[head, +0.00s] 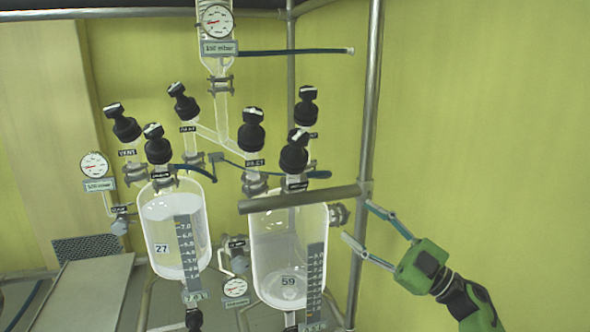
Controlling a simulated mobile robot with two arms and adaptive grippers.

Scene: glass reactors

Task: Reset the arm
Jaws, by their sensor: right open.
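My right gripper (358,222) is at the right of the head view, with a green body and two thin fingers spread apart. It is open and empty. Its fingertips point left and show close to the metal frame post, to the right of the right reactor; I cannot tell whether they touch the post. The right glass reactor (268,254) is labelled 59. The left glass reactor (160,232) is labelled 27 and looks filled with pale content. My left gripper is not in view.
Black-capped valves (252,130) rise above the reactors. Gauges (216,20) hang around them. A pale bench top (92,292) is at lower left. The wall side at right is clear.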

